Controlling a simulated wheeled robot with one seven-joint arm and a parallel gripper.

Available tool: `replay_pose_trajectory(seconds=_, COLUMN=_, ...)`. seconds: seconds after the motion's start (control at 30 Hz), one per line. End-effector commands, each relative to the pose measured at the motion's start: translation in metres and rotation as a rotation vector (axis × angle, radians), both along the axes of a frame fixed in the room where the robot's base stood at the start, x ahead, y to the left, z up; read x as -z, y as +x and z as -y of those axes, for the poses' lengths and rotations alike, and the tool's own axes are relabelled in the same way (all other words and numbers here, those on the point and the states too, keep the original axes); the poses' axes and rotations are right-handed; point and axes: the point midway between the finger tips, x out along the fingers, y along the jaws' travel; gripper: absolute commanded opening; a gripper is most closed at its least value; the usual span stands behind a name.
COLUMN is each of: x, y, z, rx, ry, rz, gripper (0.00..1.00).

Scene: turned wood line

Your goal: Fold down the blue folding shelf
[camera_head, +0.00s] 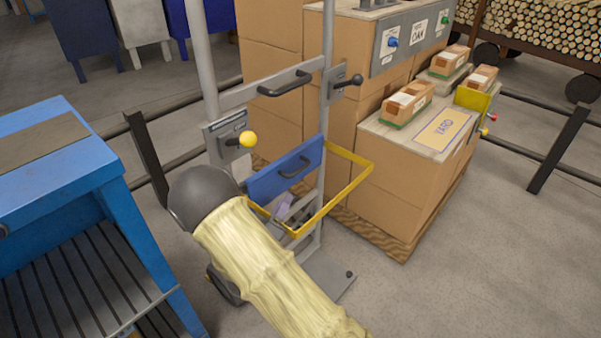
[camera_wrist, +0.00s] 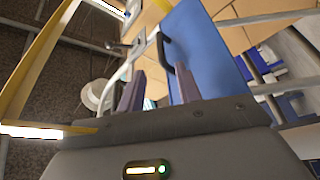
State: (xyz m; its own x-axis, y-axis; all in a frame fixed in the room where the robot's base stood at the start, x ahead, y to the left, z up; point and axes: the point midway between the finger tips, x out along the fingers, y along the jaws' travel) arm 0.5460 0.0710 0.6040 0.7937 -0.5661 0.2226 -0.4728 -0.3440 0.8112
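In the head view my gripper (camera_head: 290,210) is below the panel, within the yellow guard frame (camera_head: 345,192). My arm hides part of it.
Grey posts (camera_head: 327,80) carry an upper bar handle (camera_head: 286,84), a yellow-knobbed lever (camera_head: 247,139) and a black-knobbed lever (camera_head: 356,79). A blue bench (camera_head: 70,155) stands left. Stacked cartons on a pallet (camera_head: 380,235) stand right. Floor is clear at lower right.

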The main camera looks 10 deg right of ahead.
Motion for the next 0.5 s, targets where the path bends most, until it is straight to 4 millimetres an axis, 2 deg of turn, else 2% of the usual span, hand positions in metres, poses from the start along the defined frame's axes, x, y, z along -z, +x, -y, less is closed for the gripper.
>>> replay_pose_trajectory(seconds=0.5, x=-0.019, y=0.073, z=0.052, rx=0.000, ry=0.001, rz=0.004, gripper=0.34)
